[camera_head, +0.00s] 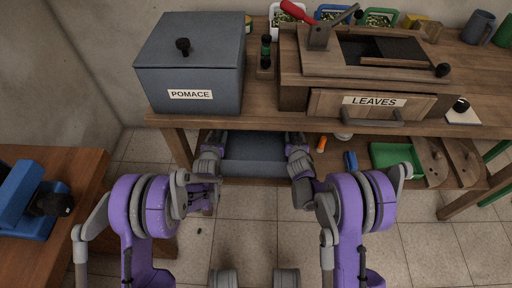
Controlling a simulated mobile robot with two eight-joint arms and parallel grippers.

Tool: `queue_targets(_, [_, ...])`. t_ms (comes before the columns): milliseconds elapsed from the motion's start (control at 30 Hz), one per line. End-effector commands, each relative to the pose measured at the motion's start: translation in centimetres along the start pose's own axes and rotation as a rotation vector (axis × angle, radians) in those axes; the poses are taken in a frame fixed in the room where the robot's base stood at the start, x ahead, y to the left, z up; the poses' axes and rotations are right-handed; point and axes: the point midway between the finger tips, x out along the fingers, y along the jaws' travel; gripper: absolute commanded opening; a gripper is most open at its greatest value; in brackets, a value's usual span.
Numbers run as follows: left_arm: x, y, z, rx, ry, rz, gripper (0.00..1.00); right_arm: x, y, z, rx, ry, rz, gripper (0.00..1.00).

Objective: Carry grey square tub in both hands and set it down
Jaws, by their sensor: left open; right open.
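The grey square tub (253,169) is under the workbench, in its left part, partly hidden by the bench top's front edge. Its front wall and part of its inside show. My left gripper (214,139) is open at the tub's left side. My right gripper (296,139) is open at the tub's right side. The fingertips are small and partly in the bench's shadow, so I cannot tell whether they touch the tub.
The workbench (260,119) overhangs the tub. On it stand a lidded POMACE bin (190,75) and a wooden LEAVES drawer unit (340,105). A green tray (397,158) lies low at right. A side table (60,215) with a blue device (22,200) stands left.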

Motion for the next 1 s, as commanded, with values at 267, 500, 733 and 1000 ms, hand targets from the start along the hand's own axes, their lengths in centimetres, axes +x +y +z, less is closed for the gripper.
queue_targets(267, [-0.03, 0.0, 0.0, 0.0, 0.0, 0.0, 0.21, -0.03, 0.0, 0.01, 0.0, 0.0, 0.0, 0.21])
queue_targets(500, [-0.04, 0.0, 0.0, 0.0, 0.0, 0.0, 0.0, -0.04, 0.0, 0.01, 0.0, 0.0, 0.0, 0.0])
queue_targets(733, [-0.04, 0.0, 0.0, 0.0, 0.0, 0.0, 0.0, -0.04, 0.0, 0.01, 0.0, 0.0, 0.0, 0.0])
queue_targets(1000, [-0.04, 0.0, 0.0, 0.0, 0.0, 0.0, 0.0, -0.04, -0.01, 0.01, 0.0, 0.0, 0.0, 0.0])
